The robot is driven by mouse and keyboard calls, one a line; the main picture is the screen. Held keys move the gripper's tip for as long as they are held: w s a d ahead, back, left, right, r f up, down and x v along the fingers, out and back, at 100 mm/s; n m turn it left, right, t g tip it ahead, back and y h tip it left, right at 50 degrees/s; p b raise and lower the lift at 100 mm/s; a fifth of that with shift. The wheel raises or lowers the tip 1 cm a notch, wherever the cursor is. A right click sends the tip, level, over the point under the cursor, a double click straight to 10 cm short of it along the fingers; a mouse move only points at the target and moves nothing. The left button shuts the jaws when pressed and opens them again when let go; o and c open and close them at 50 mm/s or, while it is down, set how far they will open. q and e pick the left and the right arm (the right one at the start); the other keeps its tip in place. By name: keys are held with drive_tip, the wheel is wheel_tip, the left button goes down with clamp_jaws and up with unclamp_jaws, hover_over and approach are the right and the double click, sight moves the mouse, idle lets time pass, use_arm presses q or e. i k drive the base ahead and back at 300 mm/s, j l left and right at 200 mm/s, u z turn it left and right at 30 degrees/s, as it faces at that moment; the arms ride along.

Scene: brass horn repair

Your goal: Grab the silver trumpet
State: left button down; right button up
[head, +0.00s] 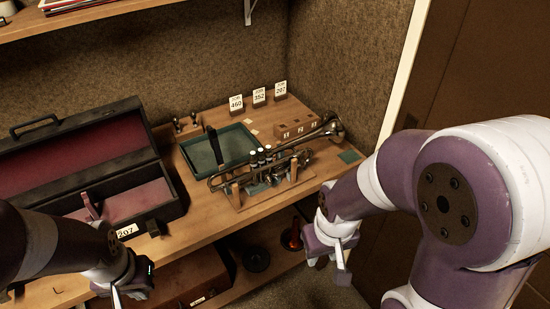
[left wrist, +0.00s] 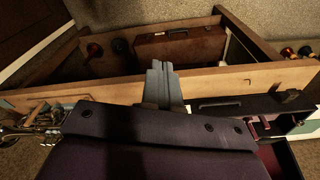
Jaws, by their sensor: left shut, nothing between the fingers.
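The silver trumpet (head: 327,134) lies on a wooden stand (head: 290,192) on the bench in the head view, bell to the right and valves up. Shiny tubing at the left edge of the left wrist view (left wrist: 42,122) looks like part of it, partly hidden by my arm. My left gripper (head: 118,296) is low at the left, in front of the bench edge and well away from the trumpet. Its fingers are together and empty in the left wrist view (left wrist: 163,84). My right gripper (head: 335,268) hangs below and right of the trumpet, apart from it; its finger gap is unclear.
An open black case (head: 92,185) with red lining and a 207 tag stands left. A green tray (head: 232,137) sits behind the trumpet. Number cards (head: 259,96) stand at the back. A brown case (head: 178,277) is on the lower shelf.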

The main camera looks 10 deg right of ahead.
sight(332, 128)
drive_tip(key=i, duration=0.7)
drive_tip(key=i+l+z, duration=0.1)
drive_tip(key=z, duration=1.55)
